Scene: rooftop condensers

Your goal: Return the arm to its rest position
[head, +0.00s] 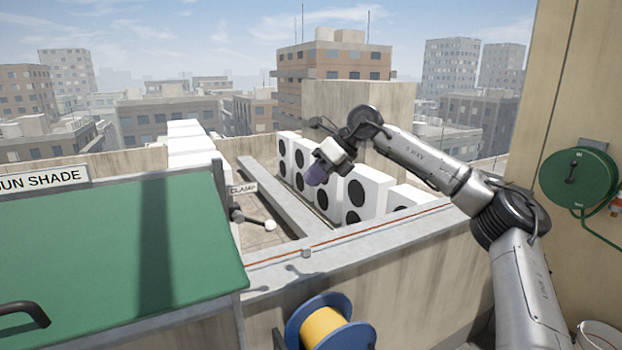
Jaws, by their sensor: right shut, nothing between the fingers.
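My right arm comes in from the lower right and reaches out over the parapet. My right gripper (317,174) is at its far end, in front of the white condensers (366,196), pointing down and left. Its fingertips look purple and small, and it appears shut with nothing held. I cannot tell how far it is from the condensers, but I see no contact. My left arm and gripper are not in view.
A concrete parapet (390,238) crosses below the arm. A green sun shade panel (90,240) fills the left. A blue-and-yellow reel (292,328), a green hose reel (560,172) and a bucket (598,338) are nearer.

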